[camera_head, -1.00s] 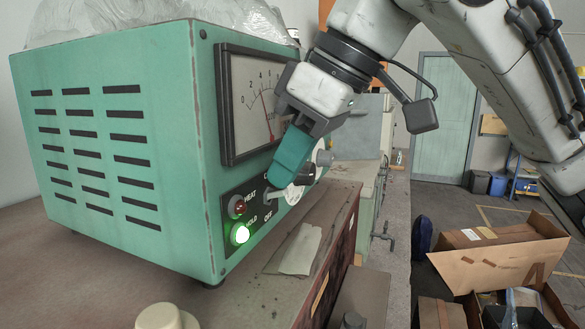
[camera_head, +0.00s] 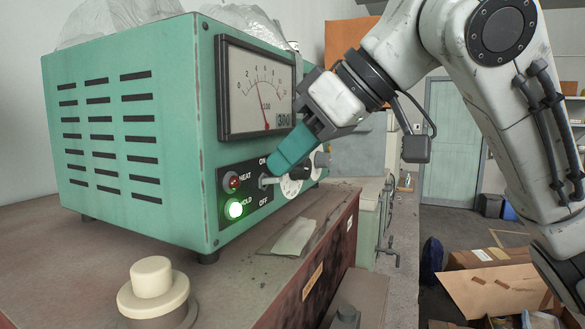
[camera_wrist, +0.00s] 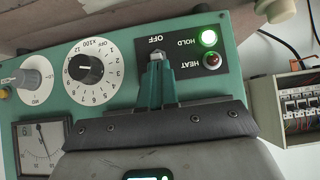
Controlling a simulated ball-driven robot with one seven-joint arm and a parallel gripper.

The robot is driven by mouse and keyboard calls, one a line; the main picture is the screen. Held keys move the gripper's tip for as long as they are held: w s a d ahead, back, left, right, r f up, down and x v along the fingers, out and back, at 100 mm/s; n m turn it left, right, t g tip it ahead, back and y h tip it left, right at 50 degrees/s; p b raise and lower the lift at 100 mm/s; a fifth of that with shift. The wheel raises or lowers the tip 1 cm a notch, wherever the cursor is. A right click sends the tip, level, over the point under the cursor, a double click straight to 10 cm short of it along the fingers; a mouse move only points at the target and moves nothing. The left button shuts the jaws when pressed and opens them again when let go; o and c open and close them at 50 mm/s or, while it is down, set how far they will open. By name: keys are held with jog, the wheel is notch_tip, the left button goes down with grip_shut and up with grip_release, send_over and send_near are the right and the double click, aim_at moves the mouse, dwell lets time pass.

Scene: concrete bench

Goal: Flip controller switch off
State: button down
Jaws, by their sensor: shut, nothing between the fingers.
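The controller is a green metal box (camera_head: 130,135) with a dial meter, at the left in the head view. Its black switch plate carries ON and OFF labels and a silver toggle switch (camera_head: 265,181). The toggle also shows at the fingertips in the wrist view (camera_wrist: 156,54), just below the OFF label. My gripper (camera_head: 277,170) has teal fingers, shut and empty, with the tips right at the toggle on its ON side. Contact and the lever's exact position are hard to tell. The green HOLD lamp (camera_head: 233,209) is lit; the red HEAT lamp (camera_head: 232,181) looks dim.
A numbered knob (camera_wrist: 84,66) and another knob (camera_wrist: 33,79) sit beside the switch plate. A cream button (camera_head: 152,285) stands on the bench (camera_head: 90,265) in front. A breaker box (camera_wrist: 293,105) is at the right in the wrist view. Cardboard boxes (camera_head: 490,285) lie on the floor.

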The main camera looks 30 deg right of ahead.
jog(key=f+t+b, duration=0.1)
jog(key=b, duration=0.1)
jog(key=f+y+b, duration=0.1)
jog(key=shift+s+d+t+b, duration=0.15)
jog(key=shift+s+t+b, duration=0.15)
jog(key=shift+t+b, duration=0.1)
jog(key=shift+r, duration=0.45)
jog(key=shift+r+p, duration=0.1)
jog(key=shift+p, duration=0.25)
jog(key=shift+r+p, duration=0.65)
jog(key=shift+r, duration=0.05)
jog(key=shift+d, duration=0.1)
